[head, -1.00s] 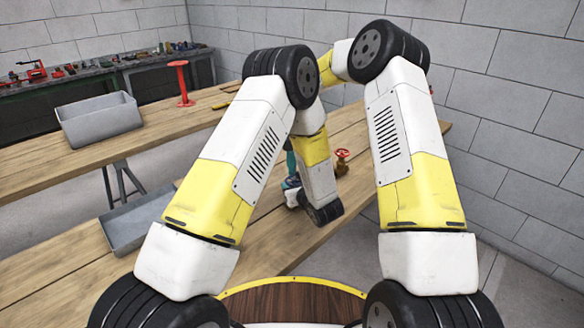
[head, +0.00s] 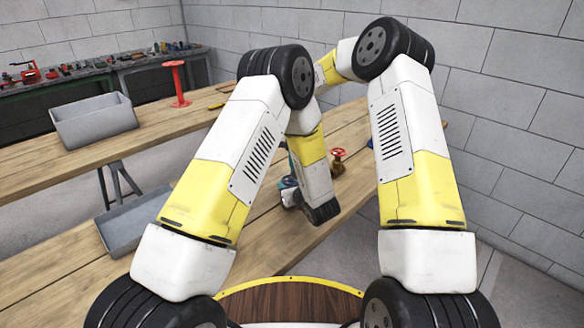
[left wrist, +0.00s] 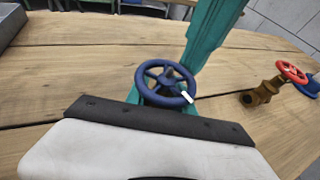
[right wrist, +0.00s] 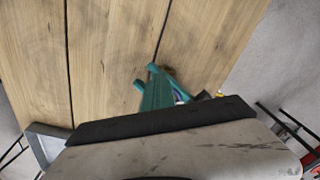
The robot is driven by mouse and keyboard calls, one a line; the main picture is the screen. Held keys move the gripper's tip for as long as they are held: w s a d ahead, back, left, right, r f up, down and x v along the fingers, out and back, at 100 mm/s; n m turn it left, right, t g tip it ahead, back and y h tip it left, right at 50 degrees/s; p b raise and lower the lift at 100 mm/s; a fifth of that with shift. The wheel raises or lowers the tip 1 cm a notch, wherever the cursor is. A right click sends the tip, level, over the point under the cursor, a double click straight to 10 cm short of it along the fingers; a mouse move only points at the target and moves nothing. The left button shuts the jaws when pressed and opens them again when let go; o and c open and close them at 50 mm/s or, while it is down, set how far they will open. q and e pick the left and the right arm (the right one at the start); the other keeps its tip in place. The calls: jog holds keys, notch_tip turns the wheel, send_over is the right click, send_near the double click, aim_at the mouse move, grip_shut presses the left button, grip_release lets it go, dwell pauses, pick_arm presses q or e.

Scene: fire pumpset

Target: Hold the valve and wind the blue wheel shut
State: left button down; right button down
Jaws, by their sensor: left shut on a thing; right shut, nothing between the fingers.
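The blue wheel (left wrist: 165,82) lies face up in the left wrist view, and its edge shows in the head view (head: 288,182). The valve body under it is hidden. My left gripper (left wrist: 134,96) is mostly hidden behind its wrist housing; a teal part shows beside the wheel, and it is shut on the valve. My right gripper (left wrist: 190,78), teal, comes down from the upper right with its tip at the wheel's rim; I cannot tell whether it touches. It is shut and empty. In the right wrist view teal fingers (right wrist: 156,92) overlap near the wheel.
A brass valve (left wrist: 262,92) with a red wheel (left wrist: 292,70) stands to the right on the wooden table (head: 250,240). A blue part is just beyond it. A grey tray (head: 130,225) is at the left. A grey bin (head: 95,122) and red stand (head: 178,85) are on the back table.

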jog(key=shift+s+d, duration=0.45)
jog(key=shift+d, duration=0.25)
dwell(0.4)
notch_tip(320, 180, up, 6)
jog(key=shift+w+d, duration=0.2)
jog(key=shift+w, duration=0.25)
dwell(0.3)
jog(key=a+f, duration=0.3)
jog(key=f, duration=0.3)
jog(key=shift+w+a, duration=0.2)
jog(key=shift+a, duration=0.2)
jog(key=shift+s, duration=0.15)
dwell(0.9)
